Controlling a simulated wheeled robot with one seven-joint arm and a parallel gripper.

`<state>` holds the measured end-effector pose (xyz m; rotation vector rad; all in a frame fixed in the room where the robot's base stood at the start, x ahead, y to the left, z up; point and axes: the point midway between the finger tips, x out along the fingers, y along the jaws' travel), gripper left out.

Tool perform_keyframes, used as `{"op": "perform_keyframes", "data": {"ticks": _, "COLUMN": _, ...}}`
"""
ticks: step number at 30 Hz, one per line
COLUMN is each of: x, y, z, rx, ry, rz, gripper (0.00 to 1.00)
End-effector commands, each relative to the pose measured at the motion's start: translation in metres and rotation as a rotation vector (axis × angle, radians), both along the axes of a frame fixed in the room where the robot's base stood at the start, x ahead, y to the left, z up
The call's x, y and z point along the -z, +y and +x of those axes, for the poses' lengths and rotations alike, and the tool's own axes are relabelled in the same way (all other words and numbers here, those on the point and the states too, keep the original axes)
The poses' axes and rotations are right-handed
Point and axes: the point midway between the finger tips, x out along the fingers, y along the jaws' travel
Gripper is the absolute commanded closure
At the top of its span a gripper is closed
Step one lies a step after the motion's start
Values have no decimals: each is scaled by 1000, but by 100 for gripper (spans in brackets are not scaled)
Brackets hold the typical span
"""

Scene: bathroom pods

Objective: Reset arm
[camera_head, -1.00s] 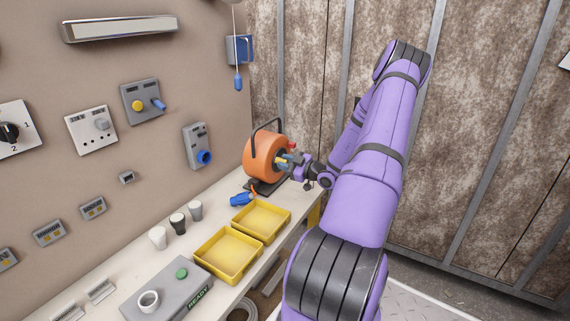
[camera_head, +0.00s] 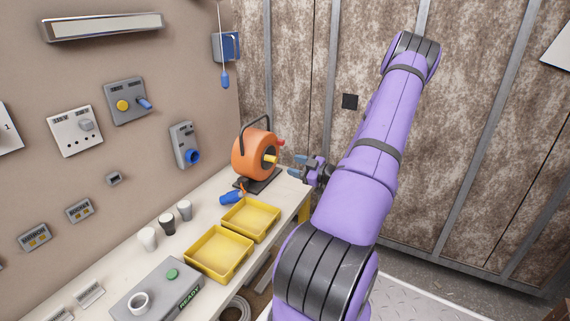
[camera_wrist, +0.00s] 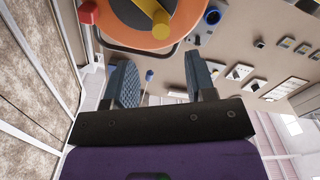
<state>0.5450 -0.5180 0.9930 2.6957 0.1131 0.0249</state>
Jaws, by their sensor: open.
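My gripper (camera_head: 299,167) is at the end of my purple arm, just right of an orange reel (camera_head: 250,156) on the workbench. In the wrist view, its two dark, ribbed fingers (camera_wrist: 164,82) are apart with nothing held between them. The orange reel also shows at the top of the wrist view (camera_wrist: 178,22), with a yellow knob (camera_wrist: 160,24) and a red knob (camera_wrist: 87,12). A visible gap lies between the fingertips and the reel in the head view.
Two yellow trays (camera_head: 219,269) stand on the bench (camera_head: 120,267), with several cups (camera_head: 148,238) and a grey READY box (camera_head: 165,302) nearby. A blue-handled item (camera_head: 231,198) lies by the reel. Switches line the wall. A corrugated wall (camera_head: 300,60) stands behind my arm.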

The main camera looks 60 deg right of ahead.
Motion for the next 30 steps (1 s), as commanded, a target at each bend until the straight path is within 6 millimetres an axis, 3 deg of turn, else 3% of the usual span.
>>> {"op": "perform_keyframes", "data": {"ticks": 4, "x": 0, "y": -1, "z": -13, "rx": 0, "ry": -1, "rz": 1, "gripper": 49}}
{"op": "perform_keyframes", "data": {"ticks": 10, "x": 0, "y": -1, "z": -18, "rx": 0, "ry": -1, "rz": 1, "gripper": 49}}
{"op": "perform_keyframes", "data": {"ticks": 26, "x": -1, "y": 0, "z": -16, "rx": -6, "ry": 0, "rz": -7, "gripper": 49}}
{"op": "perform_keyframes", "data": {"ticks": 30, "x": -16, "y": 15, "z": -2, "rx": -82, "ry": 11, "rz": -116, "gripper": 49}}
